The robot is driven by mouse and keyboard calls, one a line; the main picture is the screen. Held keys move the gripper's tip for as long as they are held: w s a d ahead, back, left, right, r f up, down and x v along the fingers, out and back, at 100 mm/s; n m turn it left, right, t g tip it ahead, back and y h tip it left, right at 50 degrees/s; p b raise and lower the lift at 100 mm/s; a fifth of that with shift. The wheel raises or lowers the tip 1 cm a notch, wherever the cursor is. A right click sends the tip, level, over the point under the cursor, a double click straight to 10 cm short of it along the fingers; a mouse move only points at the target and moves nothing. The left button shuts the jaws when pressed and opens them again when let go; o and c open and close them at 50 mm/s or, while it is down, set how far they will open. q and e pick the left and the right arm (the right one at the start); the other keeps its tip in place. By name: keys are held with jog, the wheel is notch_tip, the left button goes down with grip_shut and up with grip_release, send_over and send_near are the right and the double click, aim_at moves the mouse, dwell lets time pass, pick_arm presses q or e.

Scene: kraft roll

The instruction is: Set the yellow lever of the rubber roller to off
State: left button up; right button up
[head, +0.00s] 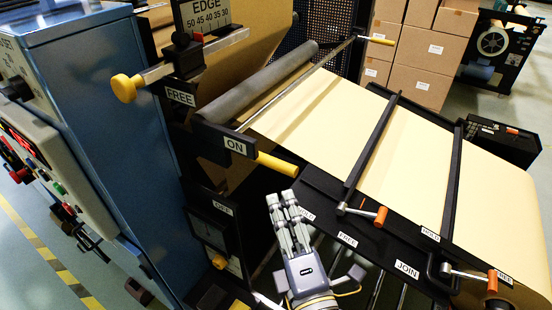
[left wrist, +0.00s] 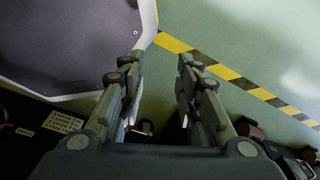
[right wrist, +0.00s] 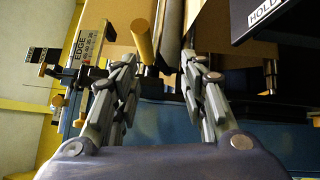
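The grey rubber roller (head: 258,82) lies across the start of the kraft paper in the head view. Its yellow lever (head: 278,164) sticks out to the right beside the ON label (head: 236,145). The OFF label (head: 223,208) is lower down on the black frame. My right gripper (head: 283,196) is just below the lever, fingers pointing up at it. In the right wrist view the right gripper (right wrist: 160,62) is open, with a yellow bar, likely the lever (right wrist: 142,40), ahead near the left finger; contact is unclear. My left gripper (left wrist: 157,62) is open and empty.
A blue cabinet (head: 105,100) stands at the left. The black paper table has orange-handled cranks (head: 380,215) right of my gripper. Cardboard boxes (head: 433,60) stand behind.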

aim_at(276, 170)
jog(key=w+r+p, duration=0.1)
jog(key=w, duration=0.2)
jog(key=w+r+p, duration=0.1)
jog(key=w, duration=0.1)
jog(key=w+r+p, duration=0.1)
jog(key=w, duration=0.2)
jog(key=shift+w+a+r, duration=0.2)
jog(key=shift+w+a, duration=0.15)
jog(key=shift+a, duration=0.05)
jog(key=shift+p+x, duration=0.35)
jog(key=shift+x, duration=0.4)
pick_arm(q)
jog(key=r, duration=0.2)
jog(key=d+r, duration=0.1)
jog(key=shift+s+r, duration=0.1)
jog(key=shift+r, duration=0.25)
pick_arm(e)
jog(key=shift+f, duration=0.15)
grip_shut()
